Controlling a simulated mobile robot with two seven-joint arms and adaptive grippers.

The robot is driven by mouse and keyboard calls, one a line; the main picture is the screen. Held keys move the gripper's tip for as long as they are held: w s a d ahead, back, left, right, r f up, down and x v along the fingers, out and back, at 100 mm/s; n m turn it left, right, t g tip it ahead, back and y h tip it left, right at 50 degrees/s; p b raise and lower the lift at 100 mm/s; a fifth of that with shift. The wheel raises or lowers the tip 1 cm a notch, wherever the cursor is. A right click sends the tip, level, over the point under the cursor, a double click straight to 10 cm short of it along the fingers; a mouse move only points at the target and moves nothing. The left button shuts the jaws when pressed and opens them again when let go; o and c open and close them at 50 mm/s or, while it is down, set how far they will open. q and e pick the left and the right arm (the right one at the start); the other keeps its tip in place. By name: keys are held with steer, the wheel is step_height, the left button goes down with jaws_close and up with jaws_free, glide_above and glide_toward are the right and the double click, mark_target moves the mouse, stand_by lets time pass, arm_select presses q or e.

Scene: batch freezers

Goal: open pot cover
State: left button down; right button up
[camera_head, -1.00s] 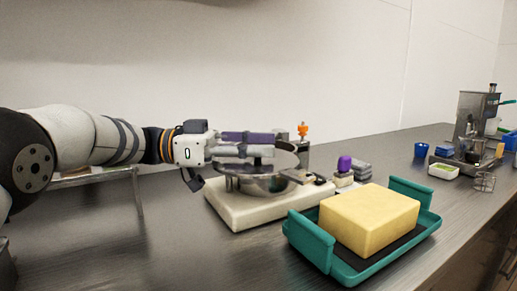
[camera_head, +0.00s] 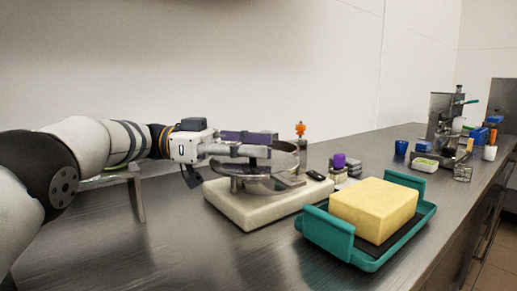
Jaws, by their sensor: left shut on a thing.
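The steel pot (camera_head: 262,186) stands on a cream base (camera_head: 245,207) in the middle of the counter. Its round grey cover (camera_head: 288,158) shows at the pot's top, partly behind my gripper fingers; whether it touches the rim is hard to tell. A small dark knob (camera_head: 253,164) shows below the fingers. My left gripper (camera_head: 262,143) reaches in from the left over the pot, shut on the cover, with its fingers across the cover's near part. The exact grip point is hidden by the fingers. My right gripper is not in view.
A teal tray (camera_head: 325,233) with a large yellow block (camera_head: 374,209) sits right of the pot. An orange-topped item (camera_head: 300,130) and a purple-topped item (camera_head: 339,161) stand close behind. A machine (camera_head: 440,118) and small containers stand far right.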

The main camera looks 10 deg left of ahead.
arm_select(q)
steer(key=shift+f, duration=0.1)
steer(key=c, duration=1.4)
jaws_free()
